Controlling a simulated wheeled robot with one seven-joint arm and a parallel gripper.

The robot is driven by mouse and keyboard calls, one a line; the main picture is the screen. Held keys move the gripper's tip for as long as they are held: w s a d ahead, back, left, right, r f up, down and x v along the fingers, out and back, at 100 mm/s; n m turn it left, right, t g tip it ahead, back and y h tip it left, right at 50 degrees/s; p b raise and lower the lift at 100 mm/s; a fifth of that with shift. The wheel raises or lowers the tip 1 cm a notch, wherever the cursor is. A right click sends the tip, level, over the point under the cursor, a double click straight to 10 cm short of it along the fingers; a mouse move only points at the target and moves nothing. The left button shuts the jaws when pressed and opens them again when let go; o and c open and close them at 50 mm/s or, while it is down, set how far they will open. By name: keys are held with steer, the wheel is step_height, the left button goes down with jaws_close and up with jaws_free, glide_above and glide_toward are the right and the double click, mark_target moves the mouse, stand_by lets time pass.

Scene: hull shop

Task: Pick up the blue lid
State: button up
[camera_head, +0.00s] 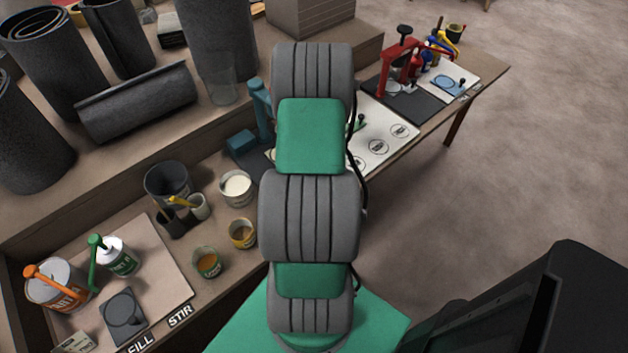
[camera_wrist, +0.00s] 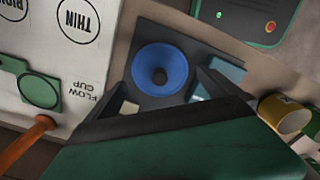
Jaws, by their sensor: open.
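A round blue piece with a dark round centre, which looks like the blue lid (camera_wrist: 150,82), lies on a dark square plate (camera_wrist: 146,38) in the wrist view. My gripper (camera_wrist: 168,92) is open, with one dark finger at the left and one at the right of the blue lid. The lid shows between and beyond the fingertips. I cannot tell whether they touch it. In the head view my arm hides this spot and my gripper. Another flat blue piece (camera_head: 447,84) lies on a white board at the far end of the bench.
A teal stand (camera_head: 243,143) is left of my arm. A yellow can (camera_wrist: 285,113) is at right. A red press (camera_head: 400,65) stands farther along. Open floor is at right.

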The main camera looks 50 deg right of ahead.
step_height(320, 180, down, 4)
steer(key=shift+d, duration=0.1)
steer(key=shift+c, duration=0.6)
steer(key=c, duration=0.8)
steer(key=shift+c, duration=0.2)
steer(key=shift+r, duration=0.15)
